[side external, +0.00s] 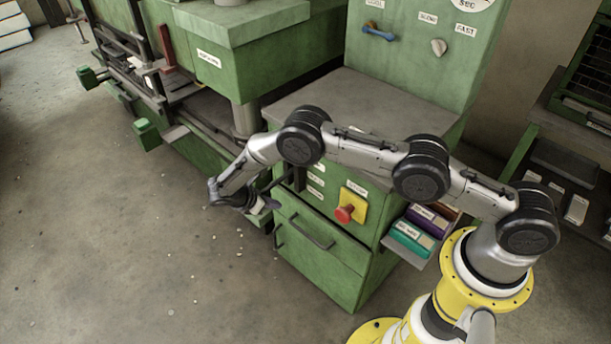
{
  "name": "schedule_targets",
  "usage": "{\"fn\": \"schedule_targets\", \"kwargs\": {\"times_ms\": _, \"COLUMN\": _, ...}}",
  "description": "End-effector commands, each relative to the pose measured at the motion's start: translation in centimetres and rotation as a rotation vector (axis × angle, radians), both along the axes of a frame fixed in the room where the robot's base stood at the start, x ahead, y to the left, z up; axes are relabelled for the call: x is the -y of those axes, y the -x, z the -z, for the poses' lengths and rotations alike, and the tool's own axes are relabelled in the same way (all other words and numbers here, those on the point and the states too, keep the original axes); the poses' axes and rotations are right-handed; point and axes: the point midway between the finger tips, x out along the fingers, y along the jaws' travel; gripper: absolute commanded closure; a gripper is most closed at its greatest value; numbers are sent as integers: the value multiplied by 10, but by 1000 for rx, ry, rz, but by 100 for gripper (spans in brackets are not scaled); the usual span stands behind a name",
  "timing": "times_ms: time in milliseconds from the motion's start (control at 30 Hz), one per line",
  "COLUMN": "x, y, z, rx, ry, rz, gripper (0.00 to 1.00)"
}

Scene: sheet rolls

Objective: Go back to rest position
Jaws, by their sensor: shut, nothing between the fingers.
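My gripper (262,208) is at the left end of my outstretched arm, in front of the green cabinet's left edge. It is small in the view, shut, with nothing seen in its fingers. It is close to the upper drawer front, left of the drawer handle (311,233); I cannot tell whether it touches anything. My arm reaches from the yellow and white base at the lower right across the front of the green cabinet (326,272). Part of the cabinet's labelled panel is hidden behind my arm.
A red stop button (345,213) on a yellow plate sits below my arm. A side shelf holds teal (411,237) and purple (427,220) labelled boxes. A green machine (220,70) stands behind. A rack (580,110) is at right. The floor at lower left is open, with small scattered bits.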

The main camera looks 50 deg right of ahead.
Motion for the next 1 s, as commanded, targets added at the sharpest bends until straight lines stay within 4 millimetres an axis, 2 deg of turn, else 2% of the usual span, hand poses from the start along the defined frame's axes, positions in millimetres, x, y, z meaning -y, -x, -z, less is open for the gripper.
{"fn": "schedule_targets", "kwargs": {"times_ms": 33, "x": 3, "y": -4, "z": -29, "rx": 35, "ry": -29, "rz": 40, "gripper": 100}}
{"fn": "schedule_targets", "kwargs": {"times_ms": 100, "x": 7, "y": -5, "z": -62, "rx": 76, "ry": -66, "rz": 98, "gripper": 100}}
{"fn": "schedule_targets", "kwargs": {"times_ms": 267, "x": 19, "y": 3, "z": -136, "rx": 171, "ry": -152, "rz": 228, "gripper": 100}}
{"fn": "schedule_targets", "kwargs": {"times_ms": 467, "x": 37, "y": 30, "z": -221, "rx": 289, "ry": -260, "rz": 388, "gripper": 100}}
{"fn": "schedule_targets", "kwargs": {"times_ms": 700, "x": 59, "y": 84, "z": -304, "rx": 428, "ry": -391, "rz": 578, "gripper": 100}}
{"fn": "schedule_targets", "kwargs": {"times_ms": 900, "x": 75, "y": 142, "z": -356, "rx": 543, "ry": -503, "rz": 732, "gripper": 100}}
{"fn": "schedule_targets", "kwargs": {"times_ms": 1000, "x": 81, "y": 173, "z": -375, "rx": 599, "ry": -560, "rz": 808, "gripper": 100}}
